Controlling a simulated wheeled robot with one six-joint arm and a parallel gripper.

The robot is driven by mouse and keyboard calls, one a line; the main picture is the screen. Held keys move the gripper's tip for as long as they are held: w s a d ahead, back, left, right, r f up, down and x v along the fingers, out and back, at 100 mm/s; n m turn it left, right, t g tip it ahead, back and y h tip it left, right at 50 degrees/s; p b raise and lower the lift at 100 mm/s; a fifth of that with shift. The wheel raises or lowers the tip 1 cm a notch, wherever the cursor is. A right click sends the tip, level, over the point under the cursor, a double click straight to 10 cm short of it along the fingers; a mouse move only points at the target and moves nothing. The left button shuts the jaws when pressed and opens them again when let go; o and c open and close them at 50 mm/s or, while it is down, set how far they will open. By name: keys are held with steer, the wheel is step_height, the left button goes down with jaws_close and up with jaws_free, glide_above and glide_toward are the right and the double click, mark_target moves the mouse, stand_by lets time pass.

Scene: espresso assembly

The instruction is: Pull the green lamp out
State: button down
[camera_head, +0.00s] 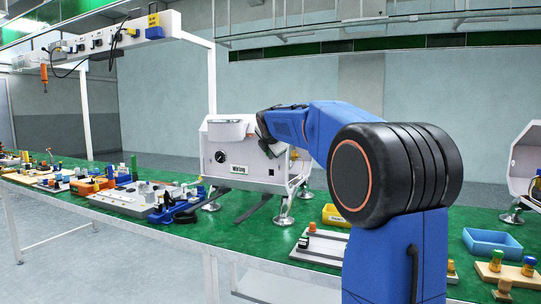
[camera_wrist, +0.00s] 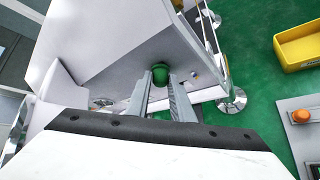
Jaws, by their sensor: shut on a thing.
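The green lamp (camera_wrist: 160,73) shows in the wrist view as a small dark green round piece at the side of the white espresso machine (camera_wrist: 110,50). My gripper (camera_wrist: 161,82) has its two grey fingers on either side of the lamp, shut on it. I cannot tell how deep the lamp sits in the machine. In the head view the machine (camera_head: 240,165) stands on the green table, and my blue arm reaches its right side. The lamp and fingers are hidden there behind the machine and arm.
A yellow bin (camera_wrist: 300,47) and a grey board with an orange knob (camera_wrist: 300,116) lie to the right in the wrist view. In the head view, a blue tray (camera_head: 491,243) and another machine (camera_head: 525,165) stand at the right. Many parts crowd the table's left.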

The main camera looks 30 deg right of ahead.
steer(key=shift+s+a, duration=0.65)
steer(key=shift+a, duration=0.2)
stand_by(1.0)
steer(key=shift+s+a, duration=0.8)
steer(key=shift+a, duration=0.2)
steer(key=shift+s+a, duration=0.1)
steer(key=shift+s+a, duration=0.8)
steer(key=shift+a, duration=0.25)
